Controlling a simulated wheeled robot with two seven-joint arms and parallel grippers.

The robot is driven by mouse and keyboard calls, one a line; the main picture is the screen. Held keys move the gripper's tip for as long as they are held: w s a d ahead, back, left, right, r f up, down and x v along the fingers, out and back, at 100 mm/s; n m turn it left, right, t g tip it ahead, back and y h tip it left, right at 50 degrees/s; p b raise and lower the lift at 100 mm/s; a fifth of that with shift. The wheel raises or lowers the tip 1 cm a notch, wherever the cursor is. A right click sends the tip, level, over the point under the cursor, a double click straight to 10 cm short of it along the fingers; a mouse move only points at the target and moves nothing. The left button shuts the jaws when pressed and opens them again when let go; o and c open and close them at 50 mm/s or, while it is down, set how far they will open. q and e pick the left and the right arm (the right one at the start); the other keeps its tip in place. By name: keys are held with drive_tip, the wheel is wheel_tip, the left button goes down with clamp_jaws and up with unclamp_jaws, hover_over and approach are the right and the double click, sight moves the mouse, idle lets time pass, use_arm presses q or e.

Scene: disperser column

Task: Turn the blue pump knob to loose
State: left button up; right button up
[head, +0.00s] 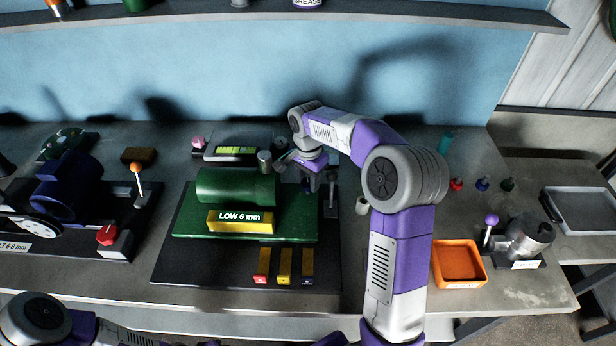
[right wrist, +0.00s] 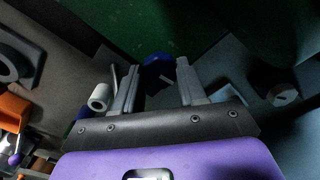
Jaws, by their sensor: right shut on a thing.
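The blue knob (right wrist: 157,70) shows in the right wrist view, between the two fingers of my right gripper (right wrist: 155,85), against a dark green surface. The right gripper is shut on it. In the head view my right gripper (head: 312,182) reaches down at the right end of the green machine (head: 235,186) with the yellow "LOW 6 mm" sign (head: 240,222). I cannot make out the knob in the head view; the gripper and wrist cover that spot. The knob's setting cannot be read. My left arm shows at the lower left, its gripper out of view.
A lever (head: 331,195) stands close right of my right gripper. A white cylinder (head: 362,205) stands beside the forearm. An orange tray (head: 459,263) lies further right. A blue motor (head: 68,188) stands at the left.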

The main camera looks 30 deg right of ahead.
drive_tip(key=n+p, duration=0.3)
drive_tip(key=n, duration=0.2)
drive_tip(key=shift+r, duration=0.1)
drive_tip(key=n+p, duration=0.2)
drive_tip(key=n, duration=0.3)
drive_tip(key=shift+n, duration=0.4)
drive_tip(key=n+p, duration=0.2)
drive_tip(key=n, duration=0.4)
drive_tip(key=n+p, duration=0.1)
drive_tip(key=n, duration=0.4)
drive_tip(key=shift+p, duration=0.35)
drive_tip(key=shift+n, duration=0.4)
drive_tip(key=o, duration=1.1)
drive_tip(key=shift+c, duration=0.2)
